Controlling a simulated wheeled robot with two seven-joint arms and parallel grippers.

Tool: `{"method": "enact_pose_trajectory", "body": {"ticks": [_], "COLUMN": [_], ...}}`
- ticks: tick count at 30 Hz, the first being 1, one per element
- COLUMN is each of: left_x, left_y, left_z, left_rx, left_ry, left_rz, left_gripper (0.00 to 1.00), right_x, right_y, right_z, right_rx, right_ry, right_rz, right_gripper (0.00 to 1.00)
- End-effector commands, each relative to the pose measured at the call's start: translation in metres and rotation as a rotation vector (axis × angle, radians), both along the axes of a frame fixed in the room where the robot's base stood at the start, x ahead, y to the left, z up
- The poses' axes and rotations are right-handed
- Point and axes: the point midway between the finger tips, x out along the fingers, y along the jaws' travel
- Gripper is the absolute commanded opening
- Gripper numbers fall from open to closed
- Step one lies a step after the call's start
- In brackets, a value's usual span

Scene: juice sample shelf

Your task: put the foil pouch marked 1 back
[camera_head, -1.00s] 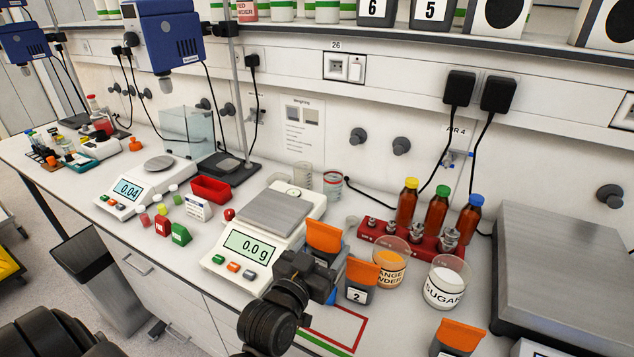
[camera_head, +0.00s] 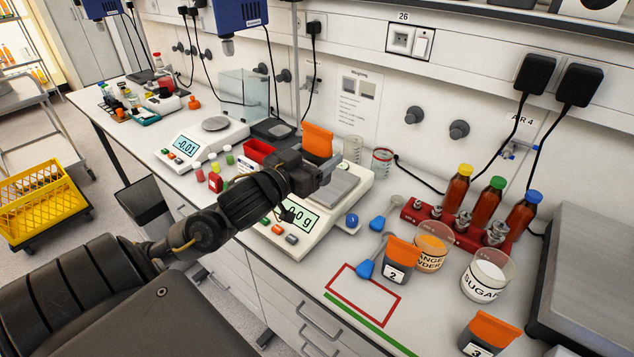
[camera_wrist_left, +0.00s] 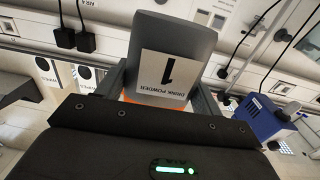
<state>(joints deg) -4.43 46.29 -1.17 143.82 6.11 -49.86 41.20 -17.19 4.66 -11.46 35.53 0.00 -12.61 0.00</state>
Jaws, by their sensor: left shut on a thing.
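The foil pouch marked 1 is grey with an orange top (camera_head: 317,139). In the left wrist view its white label (camera_wrist_left: 165,75) reads "1" and "DRINK POWDER". My left gripper (camera_head: 312,172) is shut on this pouch and appears to hold it above the front balance (camera_head: 335,185); the arm hides part of the balance and its display. A red-outlined rectangle (camera_head: 345,303) on the bench is empty inside. Pouch 2 (camera_head: 396,268) stands just right of it, and pouch 3 (camera_head: 476,345) stands at the lower right. My right gripper is not in view.
Blue scoops (camera_head: 366,268) lie near pouch 2. Brown bottles (camera_head: 457,188) stand behind. A large metal scale (camera_head: 600,260) fills the right side.

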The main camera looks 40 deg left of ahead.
Motion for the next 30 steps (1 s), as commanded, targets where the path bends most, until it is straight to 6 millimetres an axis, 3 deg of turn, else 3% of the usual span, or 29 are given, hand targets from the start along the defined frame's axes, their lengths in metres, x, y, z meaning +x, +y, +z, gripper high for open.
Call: {"method": "enact_pose_trajectory", "body": {"ticks": [22, 29, 30], "left_x": [-0.001, 0.016, 0.023], "left_y": [0.007, 0.021, 0.027], "left_z": [-0.003, -0.021, -0.018], "left_rx": [-0.004, 0.007, 0.001], "left_ry": [0.001, 0.000, 0.003], "left_rz": [0.023, 0.023, 0.027], "left_gripper": [0.32, 0.32, 0.32], "right_x": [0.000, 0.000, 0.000], "right_y": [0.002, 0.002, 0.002], "right_z": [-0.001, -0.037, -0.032], "right_rx": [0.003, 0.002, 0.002], "right_ry": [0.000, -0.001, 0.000], "right_rz": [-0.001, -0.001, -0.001], "right_gripper": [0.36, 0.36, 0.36]}}
